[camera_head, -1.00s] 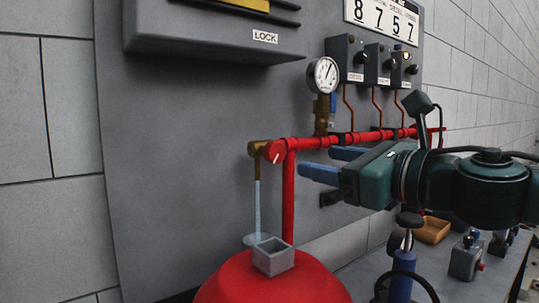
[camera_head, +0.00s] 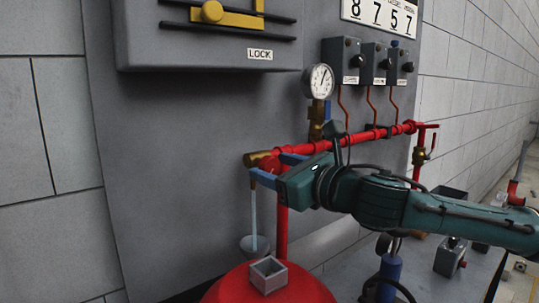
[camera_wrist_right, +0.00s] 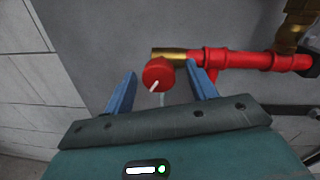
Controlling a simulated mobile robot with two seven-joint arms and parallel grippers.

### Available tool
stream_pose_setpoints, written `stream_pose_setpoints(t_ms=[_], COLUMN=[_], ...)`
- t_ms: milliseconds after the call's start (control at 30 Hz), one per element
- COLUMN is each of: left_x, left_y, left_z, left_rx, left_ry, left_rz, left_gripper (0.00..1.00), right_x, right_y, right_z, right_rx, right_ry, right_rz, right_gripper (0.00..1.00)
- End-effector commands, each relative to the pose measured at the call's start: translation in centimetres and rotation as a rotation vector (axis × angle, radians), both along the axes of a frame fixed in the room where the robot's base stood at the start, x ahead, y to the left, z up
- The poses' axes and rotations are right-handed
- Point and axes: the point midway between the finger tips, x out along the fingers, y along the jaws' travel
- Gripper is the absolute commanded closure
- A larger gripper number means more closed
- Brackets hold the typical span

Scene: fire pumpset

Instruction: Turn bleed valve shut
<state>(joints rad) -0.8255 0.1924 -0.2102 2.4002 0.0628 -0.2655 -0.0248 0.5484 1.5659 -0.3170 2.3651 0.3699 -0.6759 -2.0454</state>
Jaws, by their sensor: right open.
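The bleed valve's red round knob (camera_wrist_right: 158,72), with a white pointer slanting down-left, shows in the right wrist view. Behind it is a brass fitting (camera_wrist_right: 168,54) on the red pipe (camera_wrist_right: 240,60). In the head view the brass spout (camera_head: 256,159) lets a thin stream of water (camera_head: 254,212) fall into a grey cup (camera_head: 254,246). My right gripper (camera_head: 272,167) is open, its blue fingers on either side of the knob in the right wrist view (camera_wrist_right: 162,76). I cannot tell whether they touch it. In the head view the gripper partly hides the knob. My left gripper is not in view.
A red tank (camera_head: 300,291) stands below with a small grey open box (camera_head: 268,274) on top. A pressure gauge (camera_head: 321,80) and switch boxes (camera_head: 372,62) are above the pipe. A grey panel backs everything; a wide cabinet labelled LOCK (camera_head: 205,40) juts out above.

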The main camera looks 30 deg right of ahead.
Motion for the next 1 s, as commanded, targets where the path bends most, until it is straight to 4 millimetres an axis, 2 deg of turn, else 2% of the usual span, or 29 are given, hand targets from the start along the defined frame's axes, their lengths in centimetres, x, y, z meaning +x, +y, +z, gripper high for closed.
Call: stream_pose_setpoints(t_ms=[300,667,1000], left_x=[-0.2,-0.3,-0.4], left_y=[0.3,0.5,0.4], left_z=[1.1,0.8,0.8], left_rx=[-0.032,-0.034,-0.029], left_ry=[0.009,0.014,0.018], left_rz=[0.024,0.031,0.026], left_gripper=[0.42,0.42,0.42], right_x=[1.8,2.0,1.9], right_y=[0.4,0.4,0.4], right_z=[0.1,-0.1,0.0], right_rx=[0.001,-0.002,-0.002], right_ry=[0.001,0.001,0.001], right_rz=[0.002,0.002,0.003], right_gripper=[0.43,0.43,0.71])
